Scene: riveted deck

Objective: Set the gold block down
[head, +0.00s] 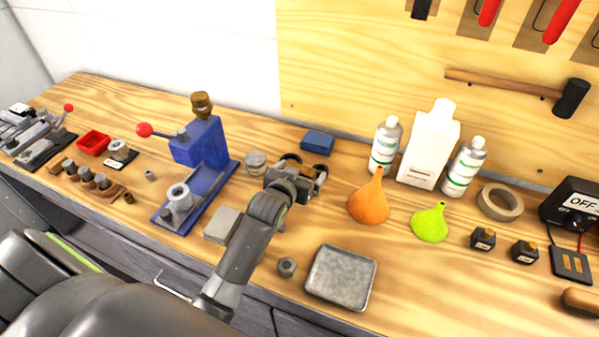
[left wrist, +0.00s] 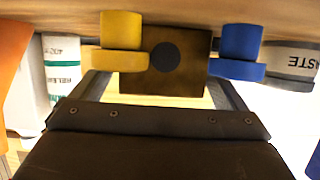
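The gold block (left wrist: 180,78) shows dark brownish gold in the left wrist view, with a dark round spot on its face. It sits between the yellow fingertip (left wrist: 121,45) and the blue fingertip (left wrist: 239,52) of my left gripper (left wrist: 180,62), which is shut on it. In the head view my left gripper (head: 295,178) is over the middle of the wooden bench (head: 415,285), near the back. The block is mostly hidden by the gripper there, and its clearance from the bench is hard to tell. My right gripper is not in view.
A blue box (head: 317,142) lies behind the gripper. A blue press (head: 200,145) is to its left; an orange funnel (head: 369,204) and white bottles (head: 430,145) are to its right. A metal tray (head: 341,277) and a grey block (head: 222,224) lie nearer the front.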

